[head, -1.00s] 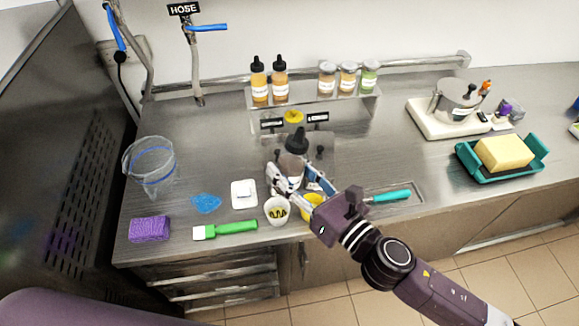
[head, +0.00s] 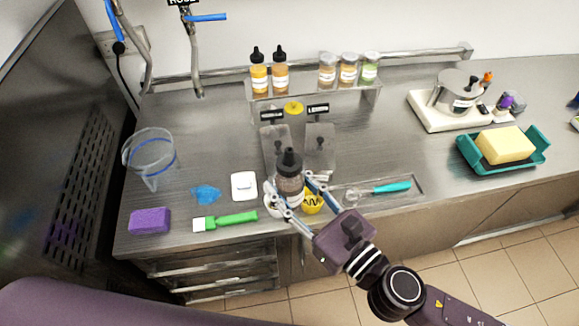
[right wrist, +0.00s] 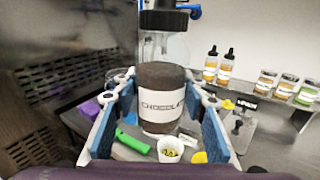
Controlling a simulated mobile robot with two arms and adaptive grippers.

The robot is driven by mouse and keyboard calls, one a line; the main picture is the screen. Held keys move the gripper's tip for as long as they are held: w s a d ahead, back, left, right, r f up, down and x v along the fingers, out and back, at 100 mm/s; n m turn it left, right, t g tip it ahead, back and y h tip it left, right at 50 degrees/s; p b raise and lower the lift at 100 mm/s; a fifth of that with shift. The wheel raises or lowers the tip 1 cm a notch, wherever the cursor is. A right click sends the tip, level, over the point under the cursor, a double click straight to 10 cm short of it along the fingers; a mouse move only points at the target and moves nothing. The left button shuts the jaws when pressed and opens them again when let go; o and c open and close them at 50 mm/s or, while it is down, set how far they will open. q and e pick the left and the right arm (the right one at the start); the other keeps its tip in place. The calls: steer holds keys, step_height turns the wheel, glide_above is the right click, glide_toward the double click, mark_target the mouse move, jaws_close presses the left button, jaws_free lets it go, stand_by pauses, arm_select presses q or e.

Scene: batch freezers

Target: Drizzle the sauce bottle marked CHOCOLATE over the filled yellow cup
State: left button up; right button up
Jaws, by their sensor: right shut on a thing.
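The CHOCOLATE bottle (head: 289,174) is dark with a black cap; its label reads CHOCOLATE in the right wrist view (right wrist: 160,95). My right gripper (head: 290,192) is shut around it, a finger on each side, and holds it about upright. The yellow cup (head: 313,204) is just right of the bottle, partly behind the gripper, with dark squiggles visible at its top. A white cup (head: 270,209) is mostly hidden by the left finger; in the right wrist view the white cup (right wrist: 171,149) holds something yellowish with dark marks. My left gripper is not in view.
A green-handled brush (head: 226,221), purple sponge (head: 150,221), white square item (head: 244,186) and clear jug (head: 150,160) are at left. A teal-handled tool (head: 385,189) lies right. Two orange bottles (head: 270,75) and several jars stand on the back shelf.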

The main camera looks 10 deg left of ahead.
steer(key=s+b, duration=0.1)
steer(key=s, duration=0.7)
steer(key=shift+s+d+b, duration=0.2)
steer(key=shift+d+b, duration=0.1)
steer(key=shift+d, duration=0.15)
